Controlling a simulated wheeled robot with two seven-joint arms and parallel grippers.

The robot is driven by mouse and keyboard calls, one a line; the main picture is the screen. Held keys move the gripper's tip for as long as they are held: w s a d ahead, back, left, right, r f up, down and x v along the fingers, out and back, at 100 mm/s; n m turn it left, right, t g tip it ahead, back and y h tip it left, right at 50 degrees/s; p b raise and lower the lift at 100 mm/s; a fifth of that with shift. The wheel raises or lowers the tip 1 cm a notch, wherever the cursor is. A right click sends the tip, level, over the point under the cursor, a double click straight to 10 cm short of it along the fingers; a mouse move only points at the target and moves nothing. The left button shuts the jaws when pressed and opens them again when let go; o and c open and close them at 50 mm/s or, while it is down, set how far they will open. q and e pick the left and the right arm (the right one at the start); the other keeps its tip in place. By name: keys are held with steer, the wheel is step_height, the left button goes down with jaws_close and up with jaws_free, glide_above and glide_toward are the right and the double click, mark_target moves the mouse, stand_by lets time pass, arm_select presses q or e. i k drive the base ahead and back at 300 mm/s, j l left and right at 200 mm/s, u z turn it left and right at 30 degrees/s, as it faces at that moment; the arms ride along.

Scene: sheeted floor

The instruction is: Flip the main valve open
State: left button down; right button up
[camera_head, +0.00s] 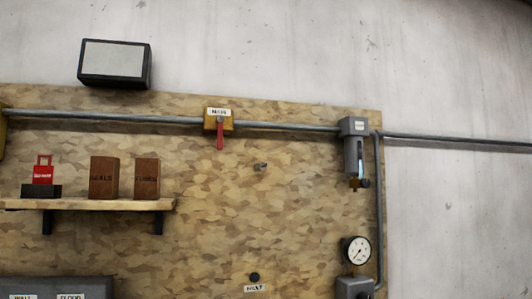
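The main valve (218,119) is a yellow block on a grey pipe, with a white label that seems to read "MAIN". Its red lever (220,136) hangs straight down, across the line of the pipe. The pipe (130,118) runs along the upper part of a plywood board (260,210). Neither of my grippers is in the head view, and nothing touches the lever.
A shelf (100,204) holds a red lockout-like item (43,173) and two brown boxes (104,178) at left. A grey filter unit (355,150) and a gauge (356,250) are at right. A labelled grey box (50,288) shows at bottom left. Space around the lever is clear.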

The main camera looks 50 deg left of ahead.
mark_target(221, 119)
steer(key=u, duration=1.9)
